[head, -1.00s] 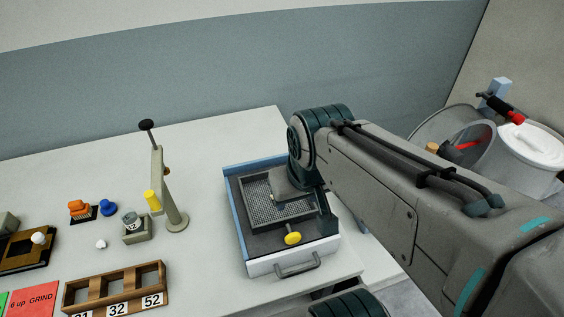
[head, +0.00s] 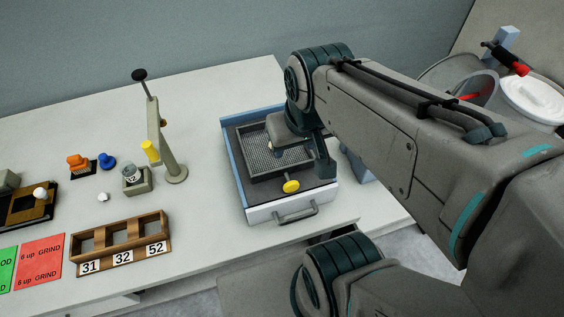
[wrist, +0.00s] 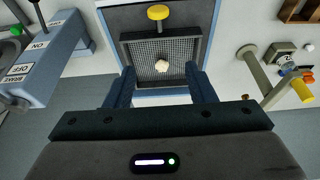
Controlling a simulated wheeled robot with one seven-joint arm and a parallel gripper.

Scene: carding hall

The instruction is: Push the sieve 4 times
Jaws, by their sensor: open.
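The sieve (head: 262,165) is a dark-framed square of grey mesh with a yellow knob (head: 291,186) on its front side. It sits in a blue-and-white box (head: 262,213) with a front handle. In the wrist view the sieve (wrist: 185,48) has bare dark floor on its knob side, and its opposite side is near the box's edge. A pale lump (wrist: 162,66) lies on the mesh. My gripper (head: 298,152) is over the back right of the sieve. In the wrist view my gripper (wrist: 162,84) has its fingers apart and nothing between them; contact with the sieve cannot be told.
A lever stand (head: 168,140) is left of the box. A wooden rack (head: 118,245) with number labels is front left. Grey drums (head: 470,85) are at the right. Bare table lies between rack and box.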

